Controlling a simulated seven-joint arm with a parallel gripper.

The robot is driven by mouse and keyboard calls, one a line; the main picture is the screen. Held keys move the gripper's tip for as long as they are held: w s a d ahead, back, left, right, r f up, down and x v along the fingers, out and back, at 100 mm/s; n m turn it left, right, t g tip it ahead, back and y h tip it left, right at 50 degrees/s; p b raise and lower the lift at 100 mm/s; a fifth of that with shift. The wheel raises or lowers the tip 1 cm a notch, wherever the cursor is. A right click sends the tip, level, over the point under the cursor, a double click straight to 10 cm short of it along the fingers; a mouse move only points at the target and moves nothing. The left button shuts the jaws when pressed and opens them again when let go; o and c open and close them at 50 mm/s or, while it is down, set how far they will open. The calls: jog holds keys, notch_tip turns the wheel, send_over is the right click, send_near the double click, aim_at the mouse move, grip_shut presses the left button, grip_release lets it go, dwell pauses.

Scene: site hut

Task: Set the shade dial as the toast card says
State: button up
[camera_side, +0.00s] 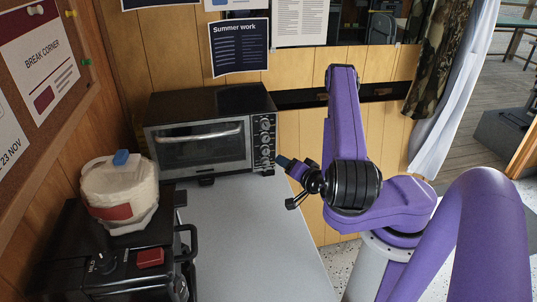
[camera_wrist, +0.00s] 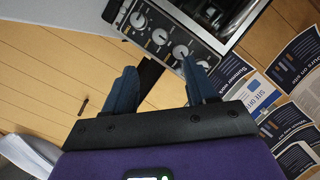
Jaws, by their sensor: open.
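A toaster oven (camera_side: 200,135) stands at the back of the grey counter, door closed. Its right-hand panel carries a column of several round knobs (camera_side: 265,143). They show larger in the wrist view (camera_wrist: 159,36); their markings are too small to read, so I cannot tell which is the shade dial or its setting. I cannot make out a toast card among the posted sheets. My gripper (camera_wrist: 160,66) is open and empty, with its blue fingers apart and pointing toward the knob panel. In the side view my gripper (camera_side: 286,164) is just right of the panel's lower part.
A black appliance (camera_side: 110,265) with a knob, a red button and a white bundle (camera_side: 120,195) on top stands front left. The counter (camera_side: 250,240) between is clear. A "Summer work" sheet (camera_side: 239,48) hangs above the oven. A curtain (camera_side: 455,90) hangs at right.

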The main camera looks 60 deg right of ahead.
aim_at(266, 152)
jog(key=shift+x, duration=6.7)
grip_shut()
jog(key=n+g, duration=0.1)
jog(key=n, duration=0.1)
jog(key=n+g+h, duration=0.1)
jog(key=n, duration=0.1)
jog(key=shift+w+a+r, duration=0.1)
jog(key=shift+w+a, duration=0.05)
jog(key=n+g+h, duration=0.2)
jog(key=n, duration=0.2)
jog(key=shift+w+a, duration=0.1)
jog(key=shift+g+h, duration=0.3)
